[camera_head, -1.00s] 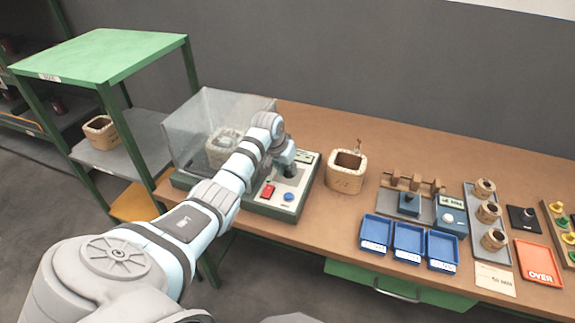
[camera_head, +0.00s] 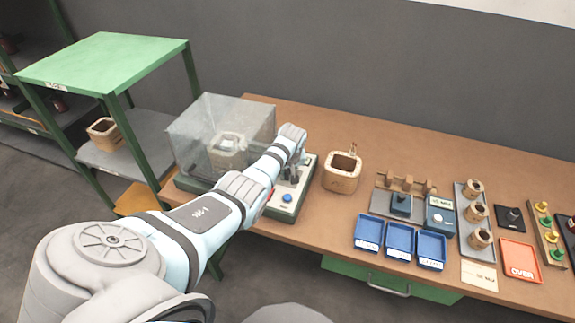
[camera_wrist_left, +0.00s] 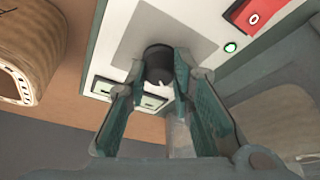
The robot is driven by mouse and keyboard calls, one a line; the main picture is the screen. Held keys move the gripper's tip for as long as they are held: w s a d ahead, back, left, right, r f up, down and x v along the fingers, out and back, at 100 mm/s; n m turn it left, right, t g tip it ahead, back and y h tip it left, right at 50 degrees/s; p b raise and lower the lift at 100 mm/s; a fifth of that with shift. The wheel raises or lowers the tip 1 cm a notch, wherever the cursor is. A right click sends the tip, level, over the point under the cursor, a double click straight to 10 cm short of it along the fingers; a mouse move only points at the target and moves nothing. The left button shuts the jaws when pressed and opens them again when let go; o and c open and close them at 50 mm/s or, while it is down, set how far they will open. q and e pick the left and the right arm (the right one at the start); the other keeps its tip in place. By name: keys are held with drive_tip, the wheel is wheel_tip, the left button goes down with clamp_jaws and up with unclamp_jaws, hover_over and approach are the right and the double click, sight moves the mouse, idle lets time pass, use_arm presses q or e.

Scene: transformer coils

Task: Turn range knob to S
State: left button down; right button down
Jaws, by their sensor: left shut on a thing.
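The range knob (camera_wrist_left: 158,58) is a black round knob on the pale front panel (camera_head: 306,176) of the test unit, with a white mark at its edge in the left wrist view. My left gripper (camera_wrist_left: 160,75) is shut on the knob, one finger on each side. In the head view my left gripper (camera_head: 290,174) is over the panel, and my arm hides much of it. The range letters cannot be read. My right gripper is not in view.
A clear cover (camera_head: 205,135) encloses a coil on the unit. A red switch (camera_wrist_left: 250,14) and green lamp (camera_wrist_left: 231,47) are near the knob. A coil (camera_head: 342,176) stands right of the unit. Blue trays (camera_head: 400,239) and other parts fill the table's right side.

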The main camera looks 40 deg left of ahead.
use_arm(q)
drive_tip(key=shift+n, duration=0.3)
drive_tip(key=c, duration=1.4)
unclamp_jaws()
drive_tip(key=v, duration=1.2)
drive_tip(key=shift+w, duration=0.15)
